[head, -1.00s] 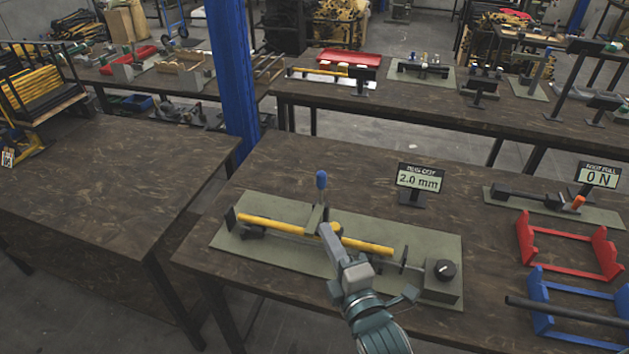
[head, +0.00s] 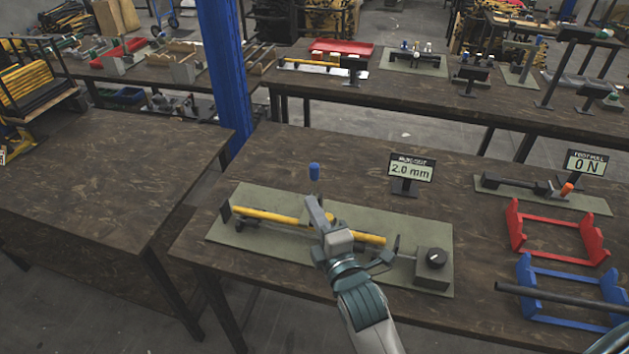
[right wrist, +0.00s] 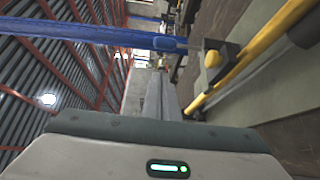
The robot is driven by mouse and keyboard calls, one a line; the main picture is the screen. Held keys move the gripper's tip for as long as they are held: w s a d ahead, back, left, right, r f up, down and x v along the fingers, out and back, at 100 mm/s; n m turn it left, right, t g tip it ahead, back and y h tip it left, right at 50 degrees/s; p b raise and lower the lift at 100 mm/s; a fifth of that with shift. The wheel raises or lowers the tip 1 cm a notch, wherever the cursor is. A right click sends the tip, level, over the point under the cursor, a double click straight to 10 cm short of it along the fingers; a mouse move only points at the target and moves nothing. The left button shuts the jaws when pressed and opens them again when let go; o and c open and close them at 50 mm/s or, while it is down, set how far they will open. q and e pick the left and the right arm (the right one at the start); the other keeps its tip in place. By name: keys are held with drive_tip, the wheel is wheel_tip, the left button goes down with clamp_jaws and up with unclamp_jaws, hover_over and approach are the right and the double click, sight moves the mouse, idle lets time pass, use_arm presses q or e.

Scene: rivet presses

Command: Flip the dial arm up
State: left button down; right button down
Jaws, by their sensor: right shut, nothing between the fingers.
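A fixture on a green-grey base plate (head: 270,243) holds a long yellow bar (head: 265,214). An upright lever with a blue grip (head: 314,172) stands at the middle of the bar; I take it as the dial arm. The blue grip also shows in the right wrist view (right wrist: 170,44), with a grey block with a yellow knob (right wrist: 213,60) beside it. My right gripper (head: 312,205) is shut and empty, just in front of the lever, hiding its lower part and some of the bar. I cannot tell whether it touches the lever. My left gripper is not in view.
A box with a black knob (head: 435,257) sits at the plate's right end. A display reading 2.0 mm (head: 410,170) stands behind the fixture. Red (head: 556,232) and blue (head: 565,290) stands are at the right. A blue pillar (head: 225,75) rises behind the table.

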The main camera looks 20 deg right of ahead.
sight(315, 185)
drive_tip(key=w+p, duration=0.1)
drive_tip(key=w, duration=0.3)
drive_tip(key=shift+w+a+r, duration=0.1)
drive_tip(key=shift+w+r, duration=0.05)
drive_tip(key=shift+w, duration=0.25)
drive_tip(key=w+d+p, duration=0.1)
drive_tip(key=w+d, duration=0.1)
drive_tip(key=shift+w+d+f+p, duration=0.2)
drive_tip(key=shift+w+d+p, duration=0.05)
drive_tip(key=shift+d+p, duration=0.15)
